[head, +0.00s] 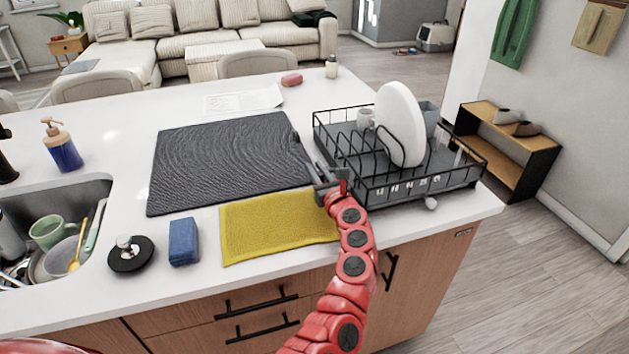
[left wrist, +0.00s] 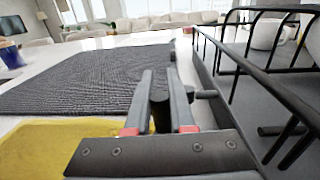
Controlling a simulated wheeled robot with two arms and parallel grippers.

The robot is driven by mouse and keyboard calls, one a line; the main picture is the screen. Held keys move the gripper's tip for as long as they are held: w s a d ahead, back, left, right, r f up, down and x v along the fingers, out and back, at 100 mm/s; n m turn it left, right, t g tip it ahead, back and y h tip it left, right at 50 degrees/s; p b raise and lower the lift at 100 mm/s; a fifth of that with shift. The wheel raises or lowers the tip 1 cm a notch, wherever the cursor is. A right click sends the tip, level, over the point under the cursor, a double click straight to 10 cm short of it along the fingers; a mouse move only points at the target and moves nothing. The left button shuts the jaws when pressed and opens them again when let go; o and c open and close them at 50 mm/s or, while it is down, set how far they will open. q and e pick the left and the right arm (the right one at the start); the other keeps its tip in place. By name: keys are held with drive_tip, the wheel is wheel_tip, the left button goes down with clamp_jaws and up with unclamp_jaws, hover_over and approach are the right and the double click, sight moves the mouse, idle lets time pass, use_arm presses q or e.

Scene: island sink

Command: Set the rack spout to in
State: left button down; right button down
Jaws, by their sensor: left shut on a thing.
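The dish rack (head: 470,178) is black wire on a dark grey tray, at the right end of the white counter. My left gripper (head: 306,158) is at the rack's left side, low by the counter. In the left wrist view its fingers (left wrist: 163,85) are shut on a dark upright piece (left wrist: 160,112). A short grey rod (left wrist: 206,94) sticks out from the tray's side towards the fingers. The held piece looks like the rack spout, but the fingers hide much of it. My right gripper is not in view.
A white plate (head: 400,125) and cups stand in the rack. A grey drying mat (head: 225,160) and a yellow cloth (head: 275,226) lie left of it. A blue sponge (head: 184,241), a black round stopper (head: 130,255) and the sink (head: 70,197) are further left.

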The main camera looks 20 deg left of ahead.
use_arm(q)
drive_tip(key=shift+d, duration=0.1)
idle(0.4)
drive_tip(key=c, duration=0.8)
unclamp_jaws()
drive_tip(key=shift+o, duration=0.2)
drive_tip(key=shift+s+d+b, duration=0.3)
drive_tip(key=shift+d, duration=0.05)
drive_tip(key=b+v, duration=0.2)
drive_tip(key=v, duration=1.4)
drive_tip(key=shift+s+d+b, duration=0.15)
drive_tip(key=shift+d+b, duration=0.1)
drive_tip(key=shift+b, duration=0.15)
